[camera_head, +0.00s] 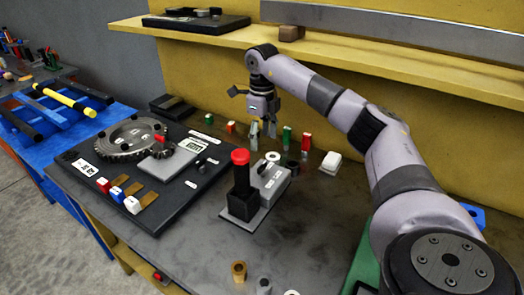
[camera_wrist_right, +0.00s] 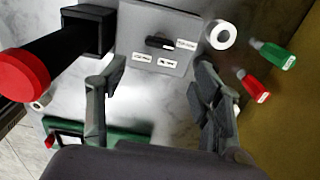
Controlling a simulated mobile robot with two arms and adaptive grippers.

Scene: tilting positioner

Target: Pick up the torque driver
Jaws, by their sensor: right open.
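The torque driver (camera_head: 240,172), a dark upright tool with a red cap, stands in a black square holder (camera_head: 243,206) on the workbench. In the right wrist view the driver (camera_wrist_right: 45,58) lies at the upper left, outside the finger gap, with its holder (camera_wrist_right: 90,30) beyond it. My right gripper (camera_head: 262,131) hangs fingers down, behind and a little right of the driver in the head view. Its fingers (camera_wrist_right: 152,88) are apart with nothing between them. The driver's lower end is hidden in the holder. My left gripper is not in view.
A grey switch box (camera_head: 272,181) stands right beside the holder. Small red (camera_head: 287,136) and green (camera_head: 306,142) items and a white ring (camera_head: 272,156) are near my right gripper. A black board (camera_head: 150,215) with a large gear (camera_head: 133,139) lies left. The bench front is mostly clear.

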